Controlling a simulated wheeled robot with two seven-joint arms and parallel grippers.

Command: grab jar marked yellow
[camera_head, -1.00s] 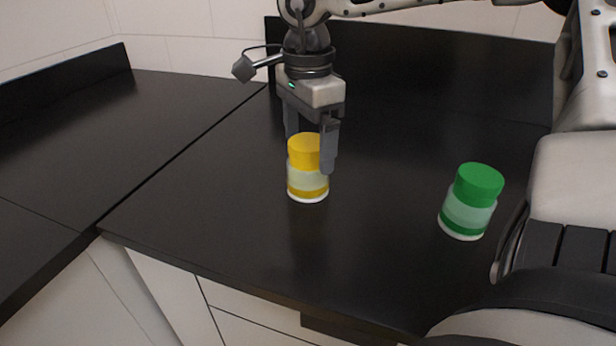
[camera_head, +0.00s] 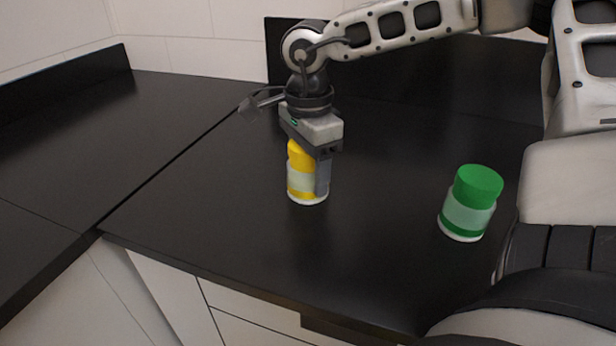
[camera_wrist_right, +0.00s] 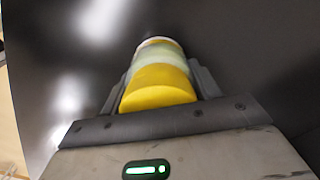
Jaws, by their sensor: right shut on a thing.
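The jar marked yellow (camera_head: 302,184) stands upright on the black counter, with a yellow lid, a pale translucent body and a yellow band. My right gripper (camera_head: 310,180) is shut on it from above, with one finger in front of its right side. In the right wrist view the jar (camera_wrist_right: 158,88) sits between the two fingers of my right gripper (camera_wrist_right: 160,85), its yellow lid nearest the palm. The far finger is mostly hidden in the head view. My left gripper is not in view.
A jar with a green lid (camera_head: 469,203) stands to the right on the black counter (camera_head: 230,220), apart from the gripper. A raised edge (camera_head: 70,90) runs along the back left. The counter's front edge is below the jars. The counter left of the yellow jar is clear.

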